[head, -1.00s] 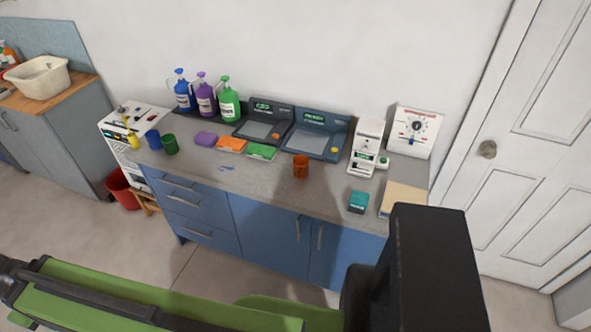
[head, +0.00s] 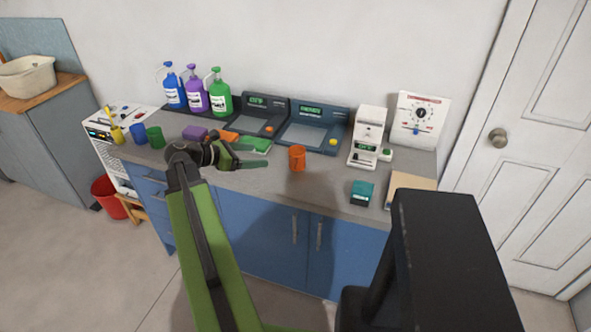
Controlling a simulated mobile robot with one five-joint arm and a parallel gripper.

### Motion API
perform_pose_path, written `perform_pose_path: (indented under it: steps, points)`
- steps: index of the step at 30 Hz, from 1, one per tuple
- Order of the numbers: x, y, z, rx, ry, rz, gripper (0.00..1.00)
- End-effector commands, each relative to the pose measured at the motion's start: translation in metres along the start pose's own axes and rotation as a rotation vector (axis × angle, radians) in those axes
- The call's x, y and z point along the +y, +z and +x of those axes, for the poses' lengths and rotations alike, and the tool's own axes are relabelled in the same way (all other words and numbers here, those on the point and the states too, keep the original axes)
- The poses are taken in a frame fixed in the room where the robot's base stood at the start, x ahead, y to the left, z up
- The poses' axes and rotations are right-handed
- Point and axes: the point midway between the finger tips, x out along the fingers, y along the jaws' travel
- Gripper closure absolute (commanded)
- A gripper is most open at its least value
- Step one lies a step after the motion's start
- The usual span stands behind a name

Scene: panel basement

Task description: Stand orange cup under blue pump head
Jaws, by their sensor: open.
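The orange cup (head: 297,158) stands upright on the grey counter, right of the middle, in front of the right-hand scale. The bottle with the blue pump head (head: 167,65) is a blue bottle (head: 174,91) at the back left of the counter, leftmost of three pump bottles. My gripper (head: 260,155) is open and empty over the counter, left of the orange cup and apart from it. Its fingers point right toward the cup. My wrist partly covers the sponges behind it.
Purple (head: 192,92) and green (head: 220,97) pump bottles stand beside the blue one. Two scales (head: 314,130) line the back. A teal box (head: 362,192) sits front right.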

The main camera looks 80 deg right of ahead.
Motion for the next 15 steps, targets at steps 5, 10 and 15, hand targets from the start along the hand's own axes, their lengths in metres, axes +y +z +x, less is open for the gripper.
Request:
perform_pose_path:
  steps: [5, 10, 15]
  points:
    - [-0.001, 0.002, 0.010, -0.006, -0.005, -0.009, 0.20]
    - [-0.002, -0.002, 0.049, -0.005, -0.008, -0.006, 0.20]
    - [-0.002, -0.001, 0.092, -0.005, -0.008, -0.005, 0.20]
